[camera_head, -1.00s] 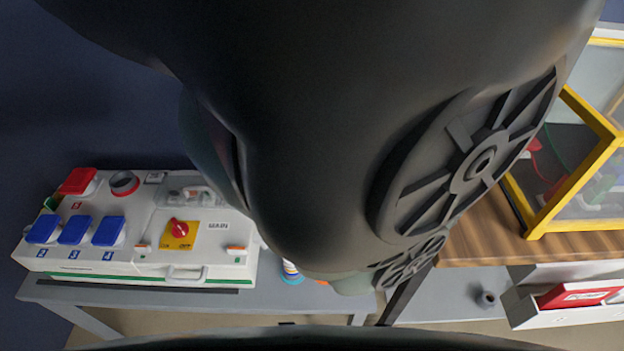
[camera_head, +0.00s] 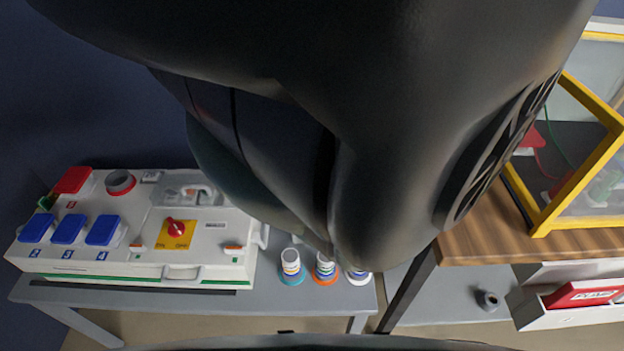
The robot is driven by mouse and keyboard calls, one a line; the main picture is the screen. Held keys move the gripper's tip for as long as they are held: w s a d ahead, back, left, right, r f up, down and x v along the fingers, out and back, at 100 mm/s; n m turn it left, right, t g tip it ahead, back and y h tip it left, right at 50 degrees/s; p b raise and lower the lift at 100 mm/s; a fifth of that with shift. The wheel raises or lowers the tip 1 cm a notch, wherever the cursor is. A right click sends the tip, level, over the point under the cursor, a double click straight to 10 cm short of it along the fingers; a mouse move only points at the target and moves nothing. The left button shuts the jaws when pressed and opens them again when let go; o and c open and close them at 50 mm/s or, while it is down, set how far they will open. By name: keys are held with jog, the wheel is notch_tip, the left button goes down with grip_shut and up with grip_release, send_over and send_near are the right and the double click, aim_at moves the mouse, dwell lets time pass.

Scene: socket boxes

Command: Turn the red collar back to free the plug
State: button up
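The red collar (camera_head: 121,181) is a round red ring with a grey centre. It sits on top of the white socket box (camera_head: 205,258) at the left, beside a raised red lid (camera_head: 73,180). I cannot tell from this view whether a plug is seated in the collar or how far the collar is turned. My gripper is not in view; my dark arm fills the upper middle of the picture. Nothing of the arm covers the collar.
Blue lids (camera_head: 105,230) and a red switch on a yellow plate (camera_head: 176,233) are on the box. Striped cups (camera_head: 291,268) stand right of it on the grey table (camera_head: 215,304). A wooden table (camera_head: 500,238) holds a yellow-framed case (camera_head: 572,205) at right.

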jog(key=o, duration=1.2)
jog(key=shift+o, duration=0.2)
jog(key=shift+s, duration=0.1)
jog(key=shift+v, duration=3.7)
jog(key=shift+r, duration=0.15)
